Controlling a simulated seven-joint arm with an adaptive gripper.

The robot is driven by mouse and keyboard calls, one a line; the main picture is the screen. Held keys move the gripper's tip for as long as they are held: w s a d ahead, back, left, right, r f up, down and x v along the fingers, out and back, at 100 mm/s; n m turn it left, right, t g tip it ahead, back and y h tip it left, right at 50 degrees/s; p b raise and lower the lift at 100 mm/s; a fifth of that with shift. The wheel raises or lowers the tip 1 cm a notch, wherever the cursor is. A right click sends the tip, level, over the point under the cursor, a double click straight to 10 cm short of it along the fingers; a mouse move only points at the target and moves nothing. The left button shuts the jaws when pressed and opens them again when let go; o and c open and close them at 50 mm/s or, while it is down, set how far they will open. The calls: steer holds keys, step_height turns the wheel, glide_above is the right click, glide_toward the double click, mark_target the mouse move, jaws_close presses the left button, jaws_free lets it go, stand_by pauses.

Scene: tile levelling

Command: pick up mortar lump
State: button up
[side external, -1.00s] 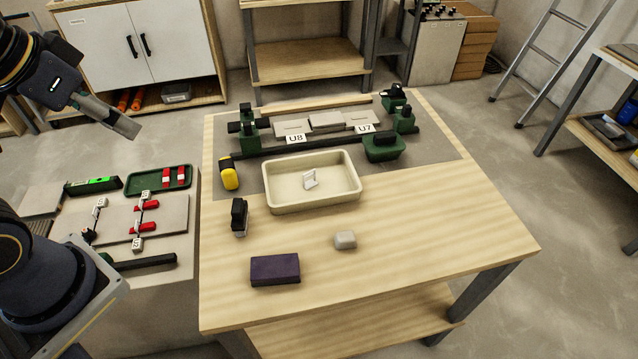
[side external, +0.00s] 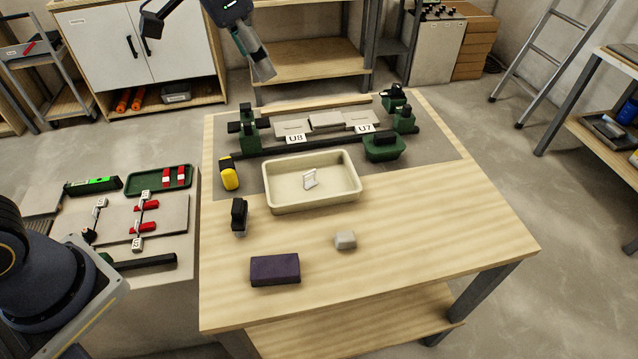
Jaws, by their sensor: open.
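A small pale grey lump (side external: 345,240), which looks like the mortar lump, sits on the wooden table right of a dark purple block. My gripper (side external: 264,72) is high up near the top of the side external view, pointing down over the back of the table, well apart from the lump. It holds nothing that I can see; the gap between its fingers is hard to make out.
A cream tray (side external: 275,204) with a small white piece (side external: 310,179) stands behind the lump. The purple block (side external: 275,269), a black-handled tool (side external: 239,216) and a yellow tool (side external: 229,175) lie nearby. The table's right front is clear.

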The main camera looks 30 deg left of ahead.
steer(key=w+d+f+m+g, duration=0.2)
steer(key=w+d+f, duration=0.2)
steer(key=d+f, duration=0.4)
steer(key=m+g, duration=0.2)
glide_above(346, 235)
steer(key=shift+y, duration=0.3)
steer(key=f, duration=2.3)
steer(key=shift+s+a+f, duration=0.1)
steer(key=shift+s+f, duration=0.05)
steer(key=shift+s, duration=0.1)
steer(key=shift+w+f, duration=0.15)
steer(key=shift+f, duration=1.4)
steer(key=shift+w+f, duration=0.1)
steer(key=shift+f, duration=1.4)
steer(key=shift+c, duration=0.4)
jaws_close()
